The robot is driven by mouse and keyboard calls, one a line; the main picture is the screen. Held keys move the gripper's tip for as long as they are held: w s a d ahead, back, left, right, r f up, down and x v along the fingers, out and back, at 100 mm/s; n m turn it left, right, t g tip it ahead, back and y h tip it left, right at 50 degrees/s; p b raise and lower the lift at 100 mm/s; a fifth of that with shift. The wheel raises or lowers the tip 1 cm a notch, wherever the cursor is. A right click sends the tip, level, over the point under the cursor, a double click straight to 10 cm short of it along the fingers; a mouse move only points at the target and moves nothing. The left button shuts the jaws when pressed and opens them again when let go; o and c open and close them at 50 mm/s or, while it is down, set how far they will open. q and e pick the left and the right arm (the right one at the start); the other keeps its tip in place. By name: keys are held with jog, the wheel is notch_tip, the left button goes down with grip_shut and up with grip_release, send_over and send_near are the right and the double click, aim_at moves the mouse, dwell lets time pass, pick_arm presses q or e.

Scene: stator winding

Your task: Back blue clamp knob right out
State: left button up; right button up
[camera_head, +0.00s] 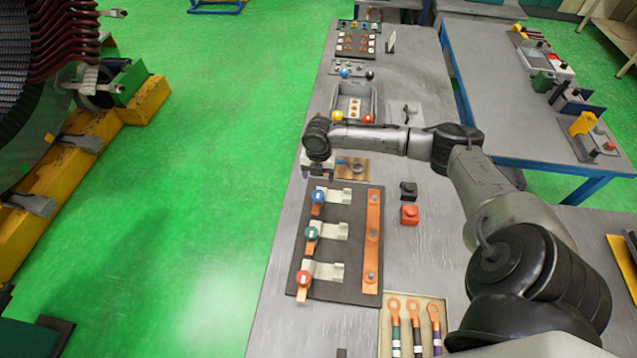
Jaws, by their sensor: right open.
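The blue clamp knob (318,195) sits on the top-left clamp of a dark board (344,264), at the end of a copper strip and next to a pale metal bracket (340,196). A green knob (312,233) and a red knob (304,277) sit on similar clamps below it. My right gripper (318,168) is open at the board's far edge, just beyond the blue knob in the picture and apart from it. The arm's wrist hides part of the gripper. My left gripper is out of view.
A copper bar (373,235) runs along the board's right side. A tray (413,310) of lugged cables lies at the front. A grey bin (354,102) and a knobbed panel (357,40) stand farther back. Black and red blocks (409,215) lie right of the board.

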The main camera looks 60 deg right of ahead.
jog(key=shift+r, duration=1.4)
